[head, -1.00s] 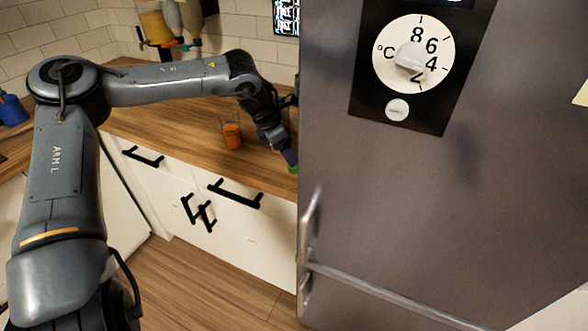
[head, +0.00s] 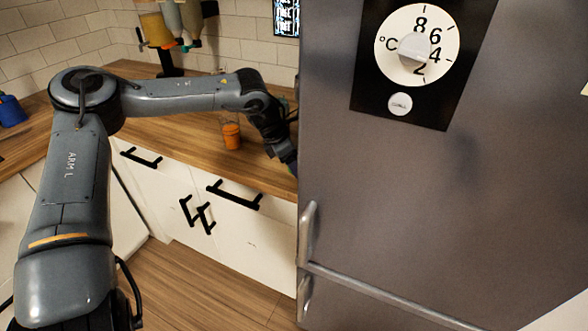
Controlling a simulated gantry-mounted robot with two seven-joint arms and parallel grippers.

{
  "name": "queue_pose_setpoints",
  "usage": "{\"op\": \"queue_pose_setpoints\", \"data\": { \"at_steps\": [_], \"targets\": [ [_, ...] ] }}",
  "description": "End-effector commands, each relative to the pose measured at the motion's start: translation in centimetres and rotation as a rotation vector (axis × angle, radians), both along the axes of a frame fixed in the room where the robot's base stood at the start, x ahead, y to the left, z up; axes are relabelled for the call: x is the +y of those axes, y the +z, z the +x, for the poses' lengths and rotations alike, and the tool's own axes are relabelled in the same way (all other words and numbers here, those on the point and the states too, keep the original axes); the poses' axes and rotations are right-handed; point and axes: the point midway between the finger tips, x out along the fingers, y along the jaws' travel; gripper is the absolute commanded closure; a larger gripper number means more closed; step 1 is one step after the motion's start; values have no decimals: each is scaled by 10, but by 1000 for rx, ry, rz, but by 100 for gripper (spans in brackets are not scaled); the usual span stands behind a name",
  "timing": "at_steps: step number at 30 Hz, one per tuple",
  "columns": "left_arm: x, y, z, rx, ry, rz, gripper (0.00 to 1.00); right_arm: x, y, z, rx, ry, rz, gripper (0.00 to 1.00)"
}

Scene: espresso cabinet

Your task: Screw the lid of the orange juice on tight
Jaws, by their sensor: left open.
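A clear glass or jar with orange contents (head: 231,134), which looks like the orange juice, stands upright on the wooden counter. I cannot make out a lid on it or elsewhere. My left arm reaches over the counter past it. My left gripper (head: 289,156) points down at the counter's right end, apart from the juice and to its right. The gripper is open, but its fingertips are mostly hidden behind the fridge edge. My right gripper is not in view.
A large grey fridge (head: 430,200) with a temperature dial (head: 416,46) fills the right side, close beside my left gripper. White drawers with black handles (head: 233,195) are below the counter. Bottles (head: 170,25) hang at the back wall. A blue object (head: 12,111) stands far left.

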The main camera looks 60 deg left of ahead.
Motion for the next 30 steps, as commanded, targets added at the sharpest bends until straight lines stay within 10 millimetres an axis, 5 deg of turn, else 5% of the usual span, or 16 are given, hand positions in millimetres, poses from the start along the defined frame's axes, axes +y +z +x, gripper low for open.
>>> {"op": "queue_pose_setpoints", "data": {
  "at_steps": [3, 14, 30],
  "targets": [
    [0, 0, 0, 0, 0, 0, 33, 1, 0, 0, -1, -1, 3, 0],
    [0, 0, 0, 0, 0, 0, 88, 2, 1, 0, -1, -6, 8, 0],
    [0, 14, 0, 0, -1, 1, 90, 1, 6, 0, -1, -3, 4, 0]
  ]
}}
